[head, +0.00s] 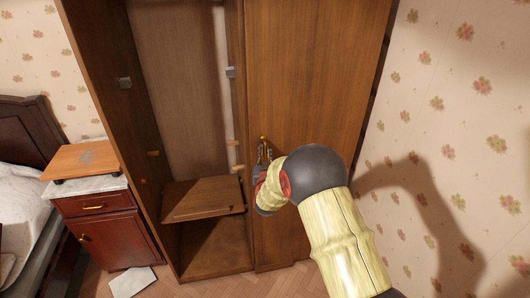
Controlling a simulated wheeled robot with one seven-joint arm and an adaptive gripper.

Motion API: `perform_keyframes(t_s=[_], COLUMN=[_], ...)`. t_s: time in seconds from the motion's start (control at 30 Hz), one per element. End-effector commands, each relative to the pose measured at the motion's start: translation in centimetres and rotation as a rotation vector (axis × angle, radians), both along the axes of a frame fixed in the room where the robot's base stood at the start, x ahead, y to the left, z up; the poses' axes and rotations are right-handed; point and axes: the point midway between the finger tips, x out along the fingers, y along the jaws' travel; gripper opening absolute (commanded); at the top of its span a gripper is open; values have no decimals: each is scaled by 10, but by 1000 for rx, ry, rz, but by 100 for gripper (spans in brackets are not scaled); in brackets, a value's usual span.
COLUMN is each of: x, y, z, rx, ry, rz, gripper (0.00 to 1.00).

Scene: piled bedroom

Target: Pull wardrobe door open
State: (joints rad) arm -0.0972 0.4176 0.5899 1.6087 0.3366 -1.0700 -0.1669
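The brown wooden wardrobe stands in the middle of the head view. Its right door (315,70) is a tall flat panel that looks closed or nearly closed. A small brass handle (263,140) sits near this door's left edge. My gripper (264,158) is at the handle, with its dark fingertips close to or around it. The fingers are small and partly hidden by my wrist, so I cannot tell whether they grip it. The left half of the wardrobe is open and shows its interior (185,90).
A shelf board (203,199) lies low in the open half. A red-brown nightstand (115,238) with a wooden board (80,160) on top stands left, beside a bed (22,215). A pale flat item (132,282) lies on the floor. Patterned wall (450,110) is at right.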

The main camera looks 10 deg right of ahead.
Motion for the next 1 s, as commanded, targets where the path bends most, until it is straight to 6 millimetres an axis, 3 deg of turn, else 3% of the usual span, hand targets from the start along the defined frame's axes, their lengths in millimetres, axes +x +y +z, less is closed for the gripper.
perform_keyframes(t_s=[0.3,0.53,1.0], x=[3,3,3], y=[0,0,0], z=[1,1,1], rx=[0,0,0], ry=[0,0,0], rz=[0,1,1], gripper=[13,0,0])
